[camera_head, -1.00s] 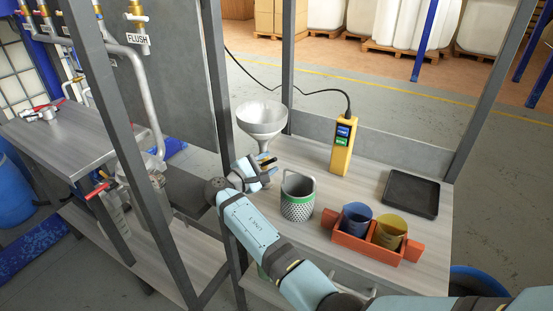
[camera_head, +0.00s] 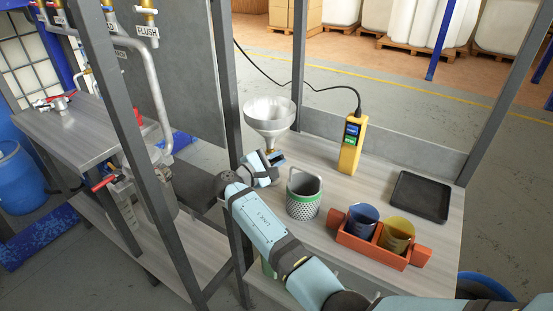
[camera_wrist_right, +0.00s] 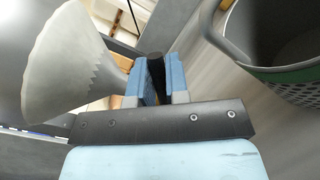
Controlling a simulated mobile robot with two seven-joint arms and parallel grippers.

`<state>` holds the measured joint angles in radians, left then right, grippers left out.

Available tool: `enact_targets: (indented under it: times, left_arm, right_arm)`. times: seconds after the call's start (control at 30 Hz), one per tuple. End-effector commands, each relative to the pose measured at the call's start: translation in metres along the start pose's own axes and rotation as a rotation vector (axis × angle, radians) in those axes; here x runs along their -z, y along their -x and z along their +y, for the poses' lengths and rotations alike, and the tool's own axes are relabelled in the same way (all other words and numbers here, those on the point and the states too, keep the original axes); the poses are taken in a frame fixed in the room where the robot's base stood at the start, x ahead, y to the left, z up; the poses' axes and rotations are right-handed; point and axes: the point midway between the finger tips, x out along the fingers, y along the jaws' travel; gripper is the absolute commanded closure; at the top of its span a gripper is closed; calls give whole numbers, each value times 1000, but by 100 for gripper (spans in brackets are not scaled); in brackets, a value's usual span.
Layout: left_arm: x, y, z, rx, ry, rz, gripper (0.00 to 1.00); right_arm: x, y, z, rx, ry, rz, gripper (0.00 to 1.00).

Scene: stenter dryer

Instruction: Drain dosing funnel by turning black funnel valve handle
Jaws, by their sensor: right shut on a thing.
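The pale grey dosing funnel (camera_head: 269,112) stands at the back left of the bench, mouth up. Its stem runs down behind my right gripper (camera_head: 274,158), with a bit of brass showing just below the cone. In the wrist view the funnel (camera_wrist_right: 62,70) fills the left side. There my right gripper (camera_wrist_right: 155,78) is closed on the black funnel valve handle (camera_wrist_right: 155,66), which stands between its two blue fingers. In the head view the fingers hide the handle. The valve body and outlet are hidden. My left gripper is not in view.
A perforated metal basket (camera_head: 303,195) with a green band stands right of the gripper, close by. An orange holder (camera_head: 372,250) with blue and yellow cups is nearer. A yellow handheld meter (camera_head: 351,147) and black tray (camera_head: 420,196) stand behind. A frame post (camera_head: 231,125) rises left.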

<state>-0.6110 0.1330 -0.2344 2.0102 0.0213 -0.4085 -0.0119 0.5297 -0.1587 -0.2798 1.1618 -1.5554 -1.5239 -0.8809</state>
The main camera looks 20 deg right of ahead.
Motion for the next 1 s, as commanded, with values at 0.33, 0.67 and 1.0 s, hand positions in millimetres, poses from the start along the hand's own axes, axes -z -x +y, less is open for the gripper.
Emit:
enact_targets:
  times: [0.33,0.67,1.0]
  left_arm:
    - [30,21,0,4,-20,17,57]
    - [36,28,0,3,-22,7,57]
    - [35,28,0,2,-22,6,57]
  right_arm:
    - [-4,3,23,-52,233,-48,100]
    - [7,8,34,-107,479,-98,100]
    - [7,8,33,-106,476,-98,60]
